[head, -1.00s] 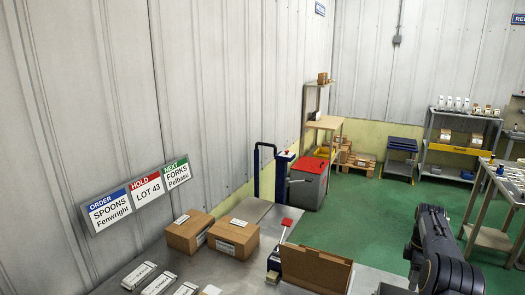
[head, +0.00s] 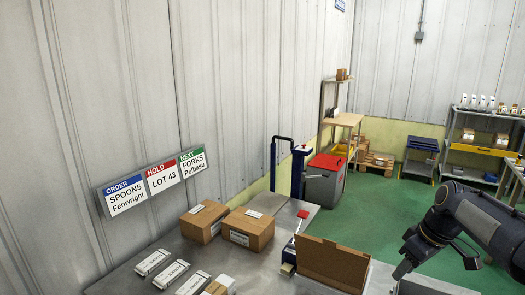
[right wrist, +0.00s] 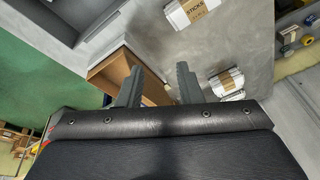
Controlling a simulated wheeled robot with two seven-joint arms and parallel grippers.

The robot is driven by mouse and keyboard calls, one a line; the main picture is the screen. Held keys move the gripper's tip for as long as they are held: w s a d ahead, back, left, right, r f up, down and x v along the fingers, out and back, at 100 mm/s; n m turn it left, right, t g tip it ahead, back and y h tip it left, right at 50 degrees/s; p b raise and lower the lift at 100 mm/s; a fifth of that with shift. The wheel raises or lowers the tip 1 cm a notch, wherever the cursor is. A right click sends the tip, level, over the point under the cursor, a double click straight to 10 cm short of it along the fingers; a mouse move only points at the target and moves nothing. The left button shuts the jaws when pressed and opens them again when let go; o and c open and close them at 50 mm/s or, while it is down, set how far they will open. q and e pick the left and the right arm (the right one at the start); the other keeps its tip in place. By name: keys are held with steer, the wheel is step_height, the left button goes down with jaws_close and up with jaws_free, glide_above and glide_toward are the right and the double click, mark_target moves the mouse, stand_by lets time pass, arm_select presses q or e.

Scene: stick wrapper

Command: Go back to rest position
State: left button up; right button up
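My right arm comes in from the right edge of the head view. Its gripper (head: 401,270) points down near the lower right, over or beside the table's right end, and is partly cut by the dark wrist. In the right wrist view its two fingers (right wrist: 158,86) stand apart with nothing held between them. The open cardboard box (right wrist: 105,72) lies beyond the left finger there. My left gripper is in no view.
The metal table (head: 142,280) bears an open cardboard box (head: 330,262), two closed cartons (head: 248,230) and several white packs (head: 172,273). A red-topped grey bin (head: 325,180) stands behind the table. Green floor lies open at the right.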

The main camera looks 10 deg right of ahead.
arm_select(q)
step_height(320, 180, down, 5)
steer(key=b, duration=0.4)
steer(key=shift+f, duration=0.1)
arm_select(e)
steer(key=s+a+f+m+t, duration=0.1)
steer(key=s+a+f+m, duration=0.2)
steer(key=s+a, duration=0.7)
steer(key=s+a+f+m+t+y, duration=0.1)
steer(key=s+a+f+m+t, duration=0.1)
steer(key=s+a+f, duration=0.4)
steer(key=s+a, duration=0.4)
steer(key=a, duration=0.1)
steer(key=shift+f+m+y, duration=0.15)
steer(key=shift+m+y, duration=0.15)
steer(key=shift+m, duration=0.1)
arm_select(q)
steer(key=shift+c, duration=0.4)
